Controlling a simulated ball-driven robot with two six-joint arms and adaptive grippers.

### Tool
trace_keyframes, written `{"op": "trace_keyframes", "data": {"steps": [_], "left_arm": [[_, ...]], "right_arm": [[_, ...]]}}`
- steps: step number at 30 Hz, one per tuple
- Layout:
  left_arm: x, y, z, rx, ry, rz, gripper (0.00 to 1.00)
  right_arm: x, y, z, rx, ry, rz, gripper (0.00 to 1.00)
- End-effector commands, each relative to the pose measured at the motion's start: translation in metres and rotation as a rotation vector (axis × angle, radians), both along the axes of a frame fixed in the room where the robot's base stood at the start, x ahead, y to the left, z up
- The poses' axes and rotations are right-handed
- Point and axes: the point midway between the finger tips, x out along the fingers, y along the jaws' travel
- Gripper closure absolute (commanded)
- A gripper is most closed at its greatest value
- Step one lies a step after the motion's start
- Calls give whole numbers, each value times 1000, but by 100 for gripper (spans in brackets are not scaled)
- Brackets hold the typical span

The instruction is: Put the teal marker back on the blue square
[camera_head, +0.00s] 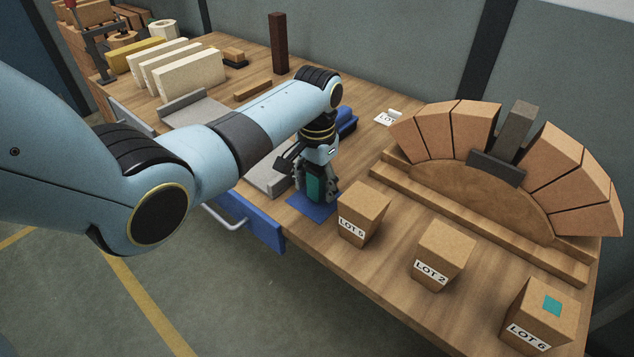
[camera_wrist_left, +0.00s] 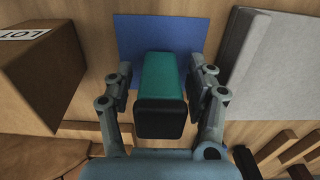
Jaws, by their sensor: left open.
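The teal marker (camera_head: 316,187) stands at the blue square (camera_head: 303,206) near the table's front edge. In the left wrist view, the marker (camera_wrist_left: 165,78) is a teal block with a black end, over the near part of the blue square (camera_wrist_left: 133,36). My left gripper (camera_head: 313,194) points down around the marker. In the wrist view its fingers (camera_wrist_left: 163,82) are open, one on each side, with small gaps to the marker. Whether the marker's base fully rests on the square is hidden. My right gripper is in neither view.
The LOT 5 brick (camera_head: 362,213) stands close to the right of the square. LOT 2 (camera_head: 444,255) and LOT 6 (camera_head: 530,318), with a teal patch (camera_head: 552,306), stand farther right. A brick arch (camera_head: 480,195) is behind them. A grey slab (camera_head: 268,178) lies left of the square.

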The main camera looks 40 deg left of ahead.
Motion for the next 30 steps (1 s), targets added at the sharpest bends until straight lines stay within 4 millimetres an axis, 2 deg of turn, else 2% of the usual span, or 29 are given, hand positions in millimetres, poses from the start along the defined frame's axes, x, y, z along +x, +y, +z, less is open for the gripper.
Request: {"op": "trace_keyframes", "data": {"steps": [5,8,18,21,25,30], "left_arm": [[0,0,3,0,0,0,44],[1,0,14,1,-3,0,44],[1,0,87,1,-5,0,44],[1,0,104,0,-3,0,44],[1,0,118,0,-2,0,44],[0,1,123,0,0,0,44]], "right_arm": [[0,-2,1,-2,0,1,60],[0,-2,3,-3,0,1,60],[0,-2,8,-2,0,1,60],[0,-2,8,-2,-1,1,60],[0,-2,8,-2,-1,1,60],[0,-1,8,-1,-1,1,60]]}}
